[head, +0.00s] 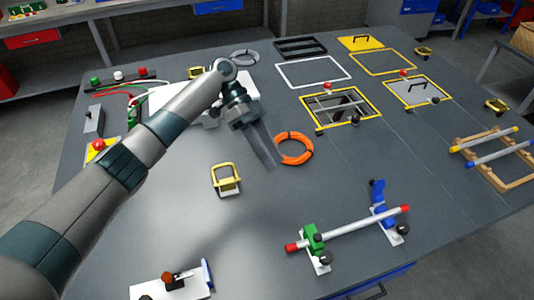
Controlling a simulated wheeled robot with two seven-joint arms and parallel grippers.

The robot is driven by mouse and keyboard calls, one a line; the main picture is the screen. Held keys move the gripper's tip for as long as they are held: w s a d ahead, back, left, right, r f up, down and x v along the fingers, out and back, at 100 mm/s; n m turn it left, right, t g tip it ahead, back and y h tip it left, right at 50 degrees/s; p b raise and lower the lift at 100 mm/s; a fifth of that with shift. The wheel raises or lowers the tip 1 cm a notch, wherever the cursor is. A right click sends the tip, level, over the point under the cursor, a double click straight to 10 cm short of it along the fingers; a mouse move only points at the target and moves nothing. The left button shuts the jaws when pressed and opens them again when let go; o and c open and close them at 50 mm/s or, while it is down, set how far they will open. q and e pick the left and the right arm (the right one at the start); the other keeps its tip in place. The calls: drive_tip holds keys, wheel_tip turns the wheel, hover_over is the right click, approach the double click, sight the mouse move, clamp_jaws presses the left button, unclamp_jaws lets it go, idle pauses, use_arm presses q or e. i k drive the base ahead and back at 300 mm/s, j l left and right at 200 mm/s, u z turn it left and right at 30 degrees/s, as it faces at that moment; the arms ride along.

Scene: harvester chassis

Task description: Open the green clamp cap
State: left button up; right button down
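A green clamp (313,238) stands on a small white base near the front of the table. Its green cap appears to lie over one end of a grey tube (350,229) with red ends. A black knob (326,258) sits beside the green clamp. A blue clamp (381,212) is at the tube's other end, with its blue cap (378,189) standing up. My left gripper (265,157) is above the table beside the orange coil, well behind the green clamp and apart from it. Its fingers look narrow, and their gap cannot be made out. My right gripper is not in view.
The orange coil (294,148) lies beside my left gripper. A yellow-framed handle (226,179) stands left of the green clamp. A white plate (172,288) with a blue upright is at the front left. Yellow-framed openings (341,105) are at the back right. Table around the green clamp is mostly clear.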

sight(317, 246)
drive_tip(key=k, duration=2)
